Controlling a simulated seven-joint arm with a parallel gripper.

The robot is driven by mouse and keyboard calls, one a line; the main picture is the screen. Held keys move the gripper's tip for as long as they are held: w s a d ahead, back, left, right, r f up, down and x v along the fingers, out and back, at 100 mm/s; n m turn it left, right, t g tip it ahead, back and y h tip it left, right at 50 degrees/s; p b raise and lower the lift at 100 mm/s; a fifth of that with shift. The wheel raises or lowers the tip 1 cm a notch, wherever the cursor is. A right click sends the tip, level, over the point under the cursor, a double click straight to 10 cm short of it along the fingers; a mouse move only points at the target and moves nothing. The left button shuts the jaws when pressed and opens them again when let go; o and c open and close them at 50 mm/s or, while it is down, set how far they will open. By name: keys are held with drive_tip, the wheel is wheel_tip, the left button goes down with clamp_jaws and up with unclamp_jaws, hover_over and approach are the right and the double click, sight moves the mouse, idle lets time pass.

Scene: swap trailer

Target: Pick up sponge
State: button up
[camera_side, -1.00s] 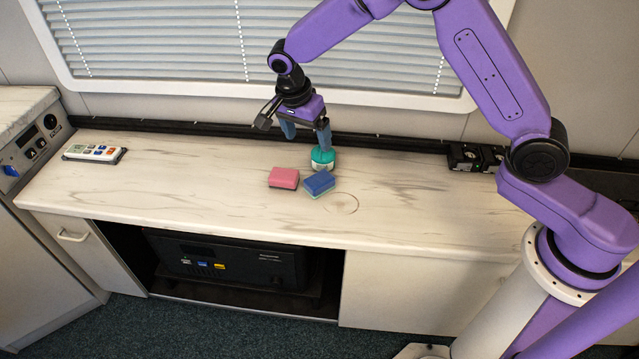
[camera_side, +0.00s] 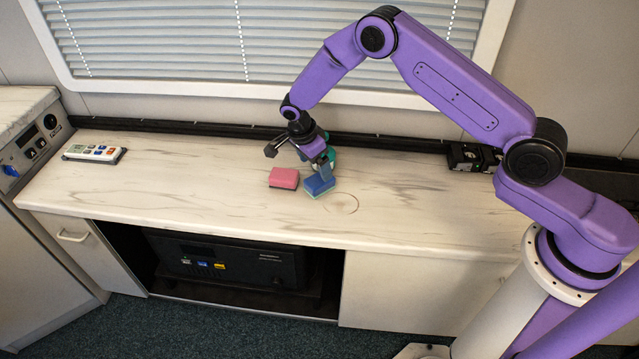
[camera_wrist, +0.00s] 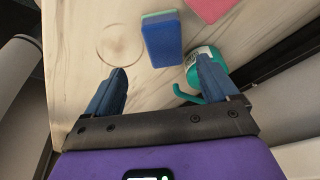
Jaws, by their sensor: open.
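A blue sponge with a green layer (camera_side: 320,184) lies on the marbled counter, right of a pink sponge (camera_side: 284,178). My gripper (camera_side: 319,164) is low over the counter, just behind the blue sponge and partly overlapping it in the side view. In the wrist view my gripper (camera_wrist: 160,75) is open and empty; the blue sponge (camera_wrist: 162,39) lies ahead of the gap between its fingers. The pink sponge (camera_wrist: 210,6) shows at the top edge there. Whether a finger touches the blue sponge is unclear.
A teal and white container (camera_wrist: 202,58) stands close beside the right finger; touching or apart is unclear. In the side view it is mostly hidden behind my gripper. A remote (camera_side: 95,153) lies at the far left.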

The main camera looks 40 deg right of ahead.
sight(320, 178)
drive_tip(key=shift+w+x, duration=0.2)
drive_tip(key=shift+x, duration=1.55)
drive_tip(key=shift+w+x, duration=0.15)
drive_tip(key=shift+x, duration=1.6)
drive_tip(key=c, duration=1.2)
drive_tip(key=shift+r, duration=0.4)
wheel_tip(320, 178, up, 3)
drive_tip(key=s+a, duration=1.2)
drive_tip(key=shift+s+a, duration=0.4)
drive_tip(key=shift+f, duration=0.15)
